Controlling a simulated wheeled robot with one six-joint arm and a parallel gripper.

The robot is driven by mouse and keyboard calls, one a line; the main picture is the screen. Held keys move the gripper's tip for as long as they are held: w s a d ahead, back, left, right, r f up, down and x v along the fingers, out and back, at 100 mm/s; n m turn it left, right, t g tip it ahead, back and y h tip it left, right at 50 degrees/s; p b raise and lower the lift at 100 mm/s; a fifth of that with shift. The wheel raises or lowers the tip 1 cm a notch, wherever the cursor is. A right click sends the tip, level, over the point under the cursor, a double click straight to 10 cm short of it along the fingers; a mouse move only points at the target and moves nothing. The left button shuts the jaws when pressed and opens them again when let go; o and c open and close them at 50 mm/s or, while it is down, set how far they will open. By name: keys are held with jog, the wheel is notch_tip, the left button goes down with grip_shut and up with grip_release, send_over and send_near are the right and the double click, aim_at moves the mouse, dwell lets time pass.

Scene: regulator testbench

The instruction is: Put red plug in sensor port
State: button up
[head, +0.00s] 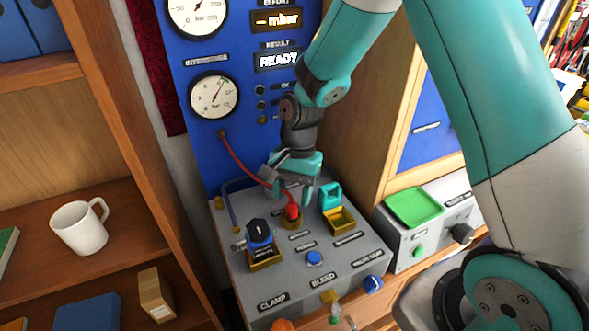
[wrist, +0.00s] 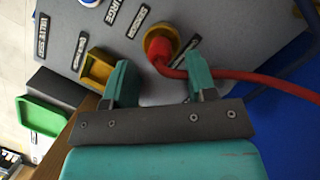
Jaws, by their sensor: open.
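The red plug (head: 292,212) stands upright in a round brass socket (head: 292,223) on top of the grey testbench box. A label beside this socket appears to read SENSOR, though the lettering is small. In the wrist view the plug (wrist: 160,58) sits inside the brass ring (wrist: 150,38), and the red hose runs off to the right. How deep it sits is hard to tell. My gripper (head: 297,194) is just above and behind the plug. In the wrist view its two teal fingers (wrist: 161,80) are wide apart, with nothing held between them.
The red hose (head: 246,168) runs to the blue gauge panel. A black-and-blue fitting (head: 260,236) stands left. A green tray (head: 414,205) lies on the neighbouring unit.

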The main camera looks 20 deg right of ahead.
jog(key=b+v, duration=0.1)
jog(key=v, duration=0.7)
jog(key=s+a+r+n, duration=0.2)
jog(key=s+r+n, duration=0.1)
jog(key=s+n, duration=0.2)
jog(key=s+a+r+n+t+y, duration=0.1)
jog(key=s+a+r+n, duration=0.1)
jog(key=s+n, duration=0.3)
jog(key=s+a+r+n+t+y, duration=0.1)
jog(key=s+r+n, duration=0.3)
jog(key=s, duration=0.6)
jog(key=shift+s+a+r+n, duration=0.35)
jog(key=shift+a+n, duration=0.55)
jog(key=shift+n, duration=0.2)
